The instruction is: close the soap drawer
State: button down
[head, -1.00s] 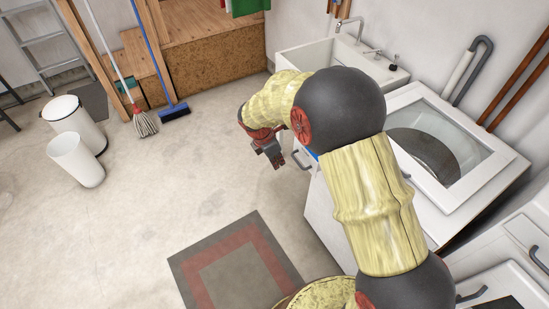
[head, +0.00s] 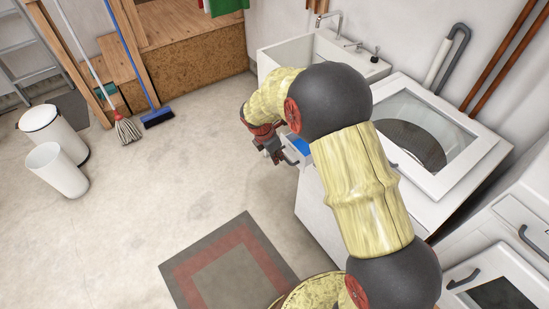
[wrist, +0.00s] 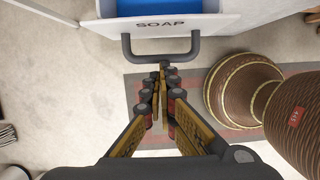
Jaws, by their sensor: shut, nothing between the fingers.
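The soap drawer (head: 299,144) sticks out of the white washing machine (head: 328,212) and is open; its blue inside shows. In the wrist view its white front (wrist: 215,23) bears the word SOAP, with a dark grey bar handle (wrist: 160,59) below it. My gripper (head: 277,159) is shut and empty, just in front of the drawer. In the wrist view its fingertips (wrist: 162,72) are close together by the middle of the handle; I cannot tell whether they touch it. My arm hides part of the machine.
A white sink (head: 279,62) stands behind the machine. A second white appliance (head: 500,245) is at the lower right. A grey and red mat (head: 205,255) lies on the floor. White bins (head: 58,170) stand far left. The floor between is clear.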

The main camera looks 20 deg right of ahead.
jog(key=w+d+p, duration=0.1)
jog(key=d+p, duration=0.1)
jog(key=d, duration=0.2)
jog(key=w+d+p, duration=0.1)
jog(key=d, duration=0.3)
jog(key=w+d+p, duration=0.2)
jog(key=d, duration=0.2)
jog(key=shift+d+p, duration=0.1)
jog(key=shift+p, duration=0.25)
jog(key=shift+a, duration=0.35)
jog(key=a, duration=0.1)
jog(key=a+r+p, duration=0.1)
jog(key=s+a, duration=0.1)
jog(key=shift+s+a+r+p, duration=0.1)
jog(key=shift+a+r+p, duration=0.2)
jog(key=shift+r, duration=0.1)
jog(key=p+v, duration=0.2)
jog(key=v, duration=0.7)
